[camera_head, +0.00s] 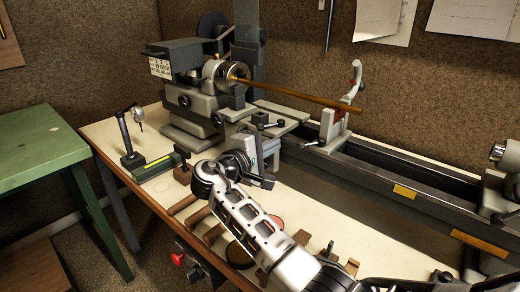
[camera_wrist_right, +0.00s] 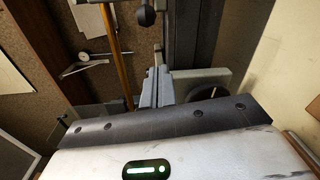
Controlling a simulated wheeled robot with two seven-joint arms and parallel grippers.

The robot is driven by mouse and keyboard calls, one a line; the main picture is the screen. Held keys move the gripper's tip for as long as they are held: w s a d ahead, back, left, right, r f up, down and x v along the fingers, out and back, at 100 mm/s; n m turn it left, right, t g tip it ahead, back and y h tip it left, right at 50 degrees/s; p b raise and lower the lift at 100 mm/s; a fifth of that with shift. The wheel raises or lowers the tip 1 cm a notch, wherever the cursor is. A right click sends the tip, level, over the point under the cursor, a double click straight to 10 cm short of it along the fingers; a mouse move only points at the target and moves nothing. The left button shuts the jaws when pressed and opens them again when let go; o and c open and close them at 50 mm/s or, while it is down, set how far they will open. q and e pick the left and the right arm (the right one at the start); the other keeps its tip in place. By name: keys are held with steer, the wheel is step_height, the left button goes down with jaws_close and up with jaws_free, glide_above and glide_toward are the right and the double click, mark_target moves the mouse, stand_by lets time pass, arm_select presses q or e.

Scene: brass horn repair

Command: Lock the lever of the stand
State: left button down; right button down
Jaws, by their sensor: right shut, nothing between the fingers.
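A grey stand (camera_head: 331,124) with a reddish plate sits on the lathe bed. It has a curved upper arm (camera_head: 356,76), and a long brass rod (camera_head: 298,99) passes by it. A small lever (camera_head: 322,141) with a dark knob sticks out low on its left side. My right gripper (camera_head: 271,151) is shut and empty, left of the stand and below the rod, apart from the lever. In the right wrist view my gripper (camera_wrist_right: 157,88) points along the bed, and a dark round knob (camera_wrist_right: 145,15) shows ahead. My left gripper is out of view.
The lathe headstock (camera_head: 188,60) is behind my gripper. The bed (camera_head: 400,180) runs right to a tailstock (camera_head: 500,185). A dial-gauge stand (camera_head: 131,150) is on the bench at left. Wooden blocks lie below my arm. A green table (camera_head: 40,145) stands at far left.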

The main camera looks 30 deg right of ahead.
mark_target(308, 144)
steer(key=s+d, duration=0.1)
steer(key=s+d+p, duration=0.1)
steer(key=d+p, duration=0.1)
steer(key=shift+s+r, duration=0.25)
steer(key=shift+s, duration=0.15)
